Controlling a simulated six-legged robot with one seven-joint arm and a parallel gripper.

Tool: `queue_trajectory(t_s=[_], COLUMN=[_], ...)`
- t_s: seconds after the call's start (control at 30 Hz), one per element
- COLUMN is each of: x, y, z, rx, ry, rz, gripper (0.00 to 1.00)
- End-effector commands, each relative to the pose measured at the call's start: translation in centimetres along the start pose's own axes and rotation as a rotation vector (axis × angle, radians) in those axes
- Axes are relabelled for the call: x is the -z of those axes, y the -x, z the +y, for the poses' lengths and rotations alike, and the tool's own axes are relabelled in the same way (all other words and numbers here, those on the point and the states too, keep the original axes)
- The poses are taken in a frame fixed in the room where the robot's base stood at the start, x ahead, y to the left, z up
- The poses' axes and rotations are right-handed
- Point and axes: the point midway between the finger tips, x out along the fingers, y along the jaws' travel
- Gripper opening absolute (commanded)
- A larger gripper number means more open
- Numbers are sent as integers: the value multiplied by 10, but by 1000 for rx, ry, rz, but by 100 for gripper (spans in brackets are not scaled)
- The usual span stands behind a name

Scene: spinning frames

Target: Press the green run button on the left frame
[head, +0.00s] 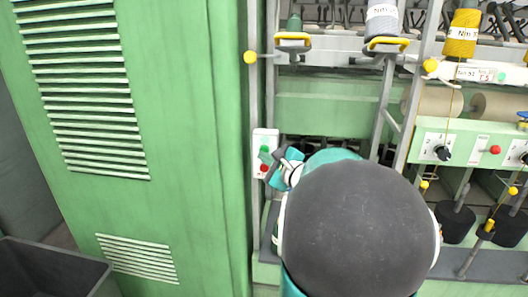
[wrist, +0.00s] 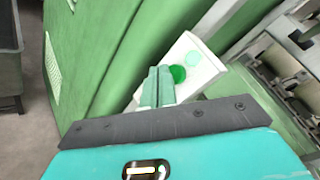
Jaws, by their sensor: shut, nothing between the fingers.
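A white button box (head: 259,141) is mounted on the narrow post between the green cabinet and the spinning frame. It carries a green button (head: 264,149) above a red button (head: 264,168). My gripper (head: 268,157) is shut and empty, its tips close in front of the box between the two buttons in the head view. In the wrist view the shut fingers (wrist: 157,86) point at the white box (wrist: 212,70), with the green button (wrist: 178,73) just right of the tips and a pale green disc (wrist: 193,58) beyond it. The red button is hidden there. I cannot tell whether the tips touch the box.
A tall green cabinet (head: 190,130) with vents stands on the left. A dark grey bin (head: 50,272) is at lower left. On the right are yarn bobbins (head: 462,35) and a control panel with a black knob (head: 443,153) and another red button (head: 494,150). My arm covers the middle.

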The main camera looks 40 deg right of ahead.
Motion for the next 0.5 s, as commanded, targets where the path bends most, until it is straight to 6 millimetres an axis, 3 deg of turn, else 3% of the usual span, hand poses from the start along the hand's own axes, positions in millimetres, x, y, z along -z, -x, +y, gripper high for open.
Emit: queue_trajectory(t_s=[0.5], x=[-8], y=[10], z=[7], rx=[0], ry=[-1], rz=[0], gripper=[0])
